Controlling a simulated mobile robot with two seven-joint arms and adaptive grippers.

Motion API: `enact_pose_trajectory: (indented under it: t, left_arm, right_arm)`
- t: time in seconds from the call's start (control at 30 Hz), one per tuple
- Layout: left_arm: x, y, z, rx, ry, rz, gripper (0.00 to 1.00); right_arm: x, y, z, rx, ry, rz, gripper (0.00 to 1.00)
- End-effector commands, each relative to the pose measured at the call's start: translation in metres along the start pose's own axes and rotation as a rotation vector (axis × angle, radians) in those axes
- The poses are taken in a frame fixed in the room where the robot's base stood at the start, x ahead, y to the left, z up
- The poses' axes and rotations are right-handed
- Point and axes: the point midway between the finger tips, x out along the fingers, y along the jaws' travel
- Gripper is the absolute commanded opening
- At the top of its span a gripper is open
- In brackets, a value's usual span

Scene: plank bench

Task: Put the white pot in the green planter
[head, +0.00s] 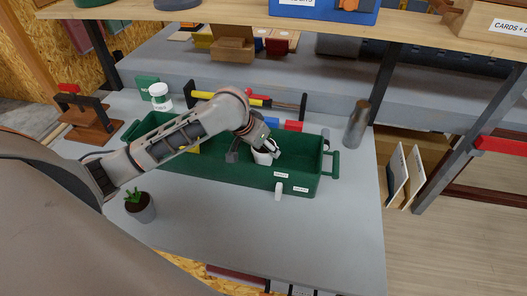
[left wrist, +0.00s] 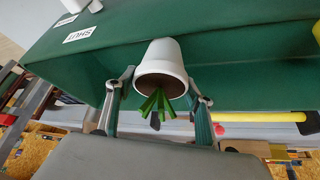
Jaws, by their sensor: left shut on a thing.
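The white pot (head: 262,157) holds a small plant; its green leaves show in the left wrist view, where the pot (left wrist: 160,55) sits between the two fingers. My left gripper (head: 262,146) is shut on the pot. In the head view the pot overlaps the inside of the long green planter (head: 235,176), right of its middle. The gripper hides part of the pot, and I cannot tell whether the pot touches the planter's floor. The planter also shows as a green wall in the left wrist view (left wrist: 240,50). My right gripper is not in view.
A grey pot with a succulent (head: 145,213) stands at the front left. A small white cylinder (head: 278,191) stands against the planter's front. A metal cylinder (head: 357,123) is behind its right end. The front bench is mostly clear.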

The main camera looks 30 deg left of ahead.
Motion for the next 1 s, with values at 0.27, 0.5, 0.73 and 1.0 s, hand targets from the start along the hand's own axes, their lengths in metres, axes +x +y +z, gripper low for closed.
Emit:
enact_pose_trajectory:
  t: [0.27,0.5,0.73,1.0]
  left_arm:
    - [0.022,0.0,0.012,0.0,0.001,0.0,0.26]
    - [0.022,0.0,0.012,0.0,0.001,0.0,0.26]
    - [0.024,0.0,0.014,0.0,-0.001,0.0,0.69]
    - [0.023,0.0,0.013,0.0,0.0,0.0,0.69]
  right_arm:
    - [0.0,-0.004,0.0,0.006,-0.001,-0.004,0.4]
    - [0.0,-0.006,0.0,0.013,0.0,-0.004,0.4]
    - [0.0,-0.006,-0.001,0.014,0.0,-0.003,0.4]
    - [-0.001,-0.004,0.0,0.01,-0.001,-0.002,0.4]
